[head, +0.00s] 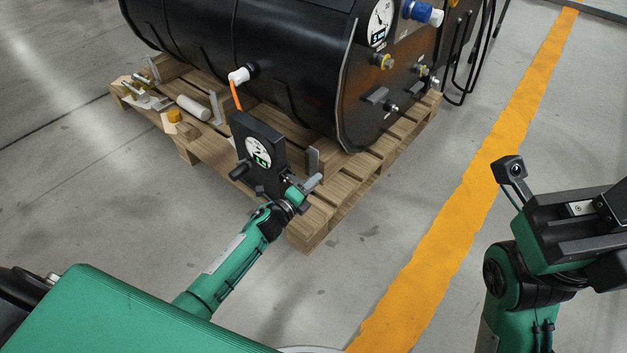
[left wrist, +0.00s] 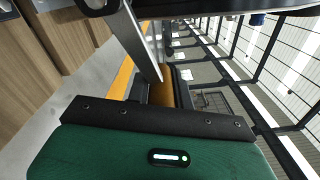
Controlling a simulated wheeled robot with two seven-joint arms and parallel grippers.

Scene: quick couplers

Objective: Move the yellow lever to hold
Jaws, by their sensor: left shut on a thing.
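A dark gauge block (head: 258,152) with a round dial and a small green display stands at the pallet's front edge. My left gripper (head: 300,194) is at the block's lower right side and is shut. In the left wrist view, a dull yellow-brown piece (left wrist: 163,92) shows just past the black jaw, beside a grey metal bar (left wrist: 138,38); it looks like the yellow lever, mostly hidden. In the head view the gripper covers the lever, and its exact position cannot be read. My right gripper (head: 598,235) is at the right edge, its fingertips not clear.
A large black tank (head: 250,60) lies on a wooden pallet (head: 345,190). A white fitting (head: 239,76) with an orange hose is on the tank. Loose parts, including a white cylinder (head: 193,107), lie on the pallet's left. An orange floor stripe (head: 450,210) runs along clear floor to the right.

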